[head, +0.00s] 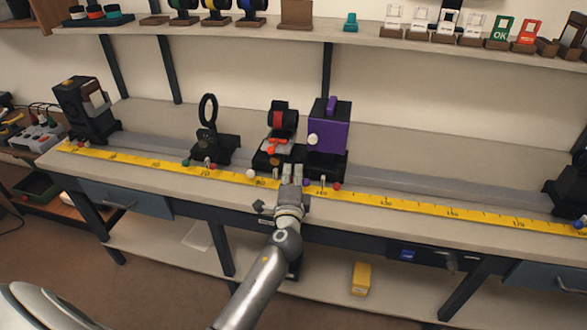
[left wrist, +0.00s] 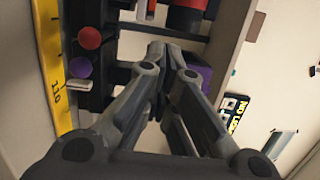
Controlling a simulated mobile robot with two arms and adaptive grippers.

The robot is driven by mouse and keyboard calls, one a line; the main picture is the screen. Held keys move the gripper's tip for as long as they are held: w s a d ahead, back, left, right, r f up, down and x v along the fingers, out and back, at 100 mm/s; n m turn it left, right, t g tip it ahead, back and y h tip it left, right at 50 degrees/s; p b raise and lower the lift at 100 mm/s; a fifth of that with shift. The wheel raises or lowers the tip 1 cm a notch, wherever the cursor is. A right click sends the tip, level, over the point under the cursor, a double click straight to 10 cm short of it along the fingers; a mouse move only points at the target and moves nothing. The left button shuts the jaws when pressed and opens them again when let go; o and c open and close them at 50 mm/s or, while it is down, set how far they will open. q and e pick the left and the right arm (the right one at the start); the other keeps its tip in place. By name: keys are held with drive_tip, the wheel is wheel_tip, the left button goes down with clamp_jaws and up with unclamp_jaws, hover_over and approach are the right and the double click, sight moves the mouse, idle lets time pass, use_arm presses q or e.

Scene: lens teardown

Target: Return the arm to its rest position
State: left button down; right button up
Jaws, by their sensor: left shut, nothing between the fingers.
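My left arm reaches up from the bottom of the head view. Its gripper (head: 292,170) is over the front of the workbench (head: 390,232), by the yellow scale. In the left wrist view the gripper's fingers (left wrist: 168,52) are together with nothing between them. The purple box (head: 328,135) on a black mount is just behind and right of the gripper. The black and red unit (head: 283,122) on its own mount is just behind and left. I cannot tell whether the fingers touch either mount. My right gripper is not in view.
A yellow scale (head: 420,207) runs along the bench front, before the grey rail (head: 430,187). A black ring holder (head: 208,112) and a dark lamp-like unit (head: 84,108) stand left. A shelf (head: 350,38) with small items is above. A yellow box (head: 361,278) sits below.

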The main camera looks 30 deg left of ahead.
use_arm(q)
drive_tip(key=s+f+n+g+h+b, duration=0.1)
drive_tip(key=s+f+n+g, duration=0.35)
drive_tip(key=s, duration=0.55)
drive_tip(key=s+f+n+g+h, duration=0.1)
drive_tip(key=s+f+n+g, duration=0.35)
drive_tip(key=s, duration=0.65)
drive_tip(key=s+d+f+n+g+h, duration=0.1)
drive_tip(key=s+d+f+g+h, duration=0.15)
drive_tip(key=s+d, duration=0.4)
drive_tip(key=s+d+f+n+g+h, duration=0.2)
drive_tip(key=s+d+f+h, duration=0.15)
drive_tip(key=s, duration=0.55)
wheel_tip(320, 180, down, 25)
drive_tip(key=s+g, duration=0.1)
drive_tip(key=s+a+f, duration=0.2)
drive_tip(key=s+f, duration=0.6)
drive_tip(key=s+a+f+g, duration=0.1)
drive_tip(key=s+f, duration=0.8)
drive_tip(key=shift+s+a+m+y, duration=0.3)
drive_tip(key=shift+a+y, duration=0.05)
drive_tip(key=shift+y, duration=0.05)
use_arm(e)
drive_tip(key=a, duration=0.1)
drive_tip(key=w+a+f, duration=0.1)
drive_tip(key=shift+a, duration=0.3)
